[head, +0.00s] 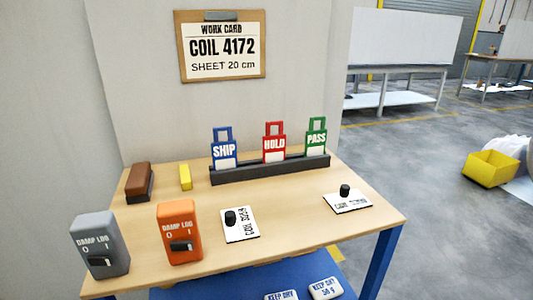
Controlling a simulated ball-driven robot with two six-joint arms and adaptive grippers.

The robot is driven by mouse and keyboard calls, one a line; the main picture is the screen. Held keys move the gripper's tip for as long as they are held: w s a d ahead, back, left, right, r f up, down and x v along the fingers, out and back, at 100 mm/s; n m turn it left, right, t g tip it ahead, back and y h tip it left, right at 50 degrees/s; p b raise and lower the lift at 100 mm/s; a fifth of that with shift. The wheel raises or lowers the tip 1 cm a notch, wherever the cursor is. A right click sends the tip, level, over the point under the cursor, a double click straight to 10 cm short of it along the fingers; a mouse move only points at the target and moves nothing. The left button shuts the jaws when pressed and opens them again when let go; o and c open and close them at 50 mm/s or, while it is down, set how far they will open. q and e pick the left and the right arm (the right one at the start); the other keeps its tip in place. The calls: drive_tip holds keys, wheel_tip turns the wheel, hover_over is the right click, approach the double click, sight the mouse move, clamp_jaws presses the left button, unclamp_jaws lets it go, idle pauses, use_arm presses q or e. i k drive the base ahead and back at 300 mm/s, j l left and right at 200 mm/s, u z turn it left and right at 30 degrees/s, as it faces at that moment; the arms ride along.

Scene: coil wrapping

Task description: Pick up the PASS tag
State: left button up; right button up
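The green PASS tag (316,137) stands upright in the dark rack (270,172) at the back right of the wooden table. It is the rightmost tag in the rack, with a loop handle at its top and a white lower panel. The red HOLD tag (274,143) stands to its left, and the blue SHIP tag (224,149) stands at the rack's left end. Neither of my grippers shows in the head view.
On the table (290,222) are a grey damp log box (100,246), an orange one (180,233), a brown block (138,181), a yellow block (185,177) and two white cards with black knobs (240,226) (348,202). A work card (221,46) hangs behind.

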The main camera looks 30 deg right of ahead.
sight(315, 140)
drive_tip(key=z, duration=1.35)
